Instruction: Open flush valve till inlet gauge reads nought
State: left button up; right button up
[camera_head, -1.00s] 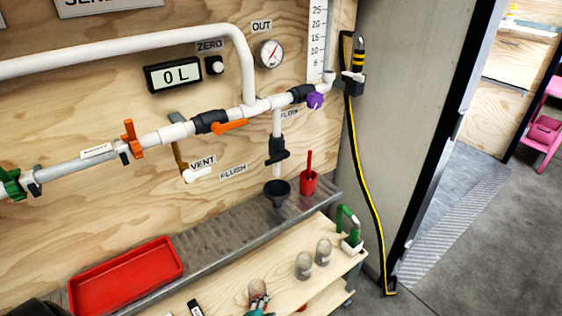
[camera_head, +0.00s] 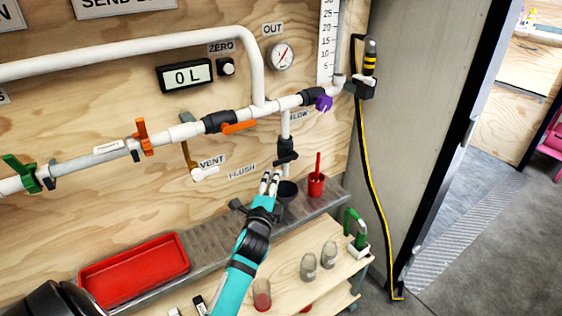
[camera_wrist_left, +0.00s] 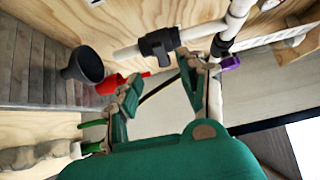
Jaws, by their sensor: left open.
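The flush valve appears to be the black valve (camera_head: 287,151) with a black lever, on the short white pipe hanging from the main line, right of the FLUSH label (camera_head: 242,171). It also shows in the left wrist view as a black valve body (camera_wrist_left: 158,43) on a white pipe. My left gripper (camera_head: 270,183) is open and empty, just below and left of the valve, apart from it. Its spread green fingers (camera_wrist_left: 160,88) show in the left wrist view. The OUT gauge (camera_head: 281,57) is in view; no inlet gauge shows. My right gripper is not in view.
A black funnel (camera_head: 287,191) sits under the pipe beside my left gripper, with a red cup (camera_head: 316,185) to its right. A red tray (camera_head: 133,270) lies on the metal shelf. Glass jars (camera_head: 308,267) stand below. Orange and purple valves (camera_head: 324,103) line the pipe above.

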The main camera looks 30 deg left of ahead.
aim_at(280, 163)
pick_arm(q)
jog(key=x, duration=1)
jog(key=shift+w+a, duration=0.15)
jog(key=shift+w, duration=0.25)
grip_shut()
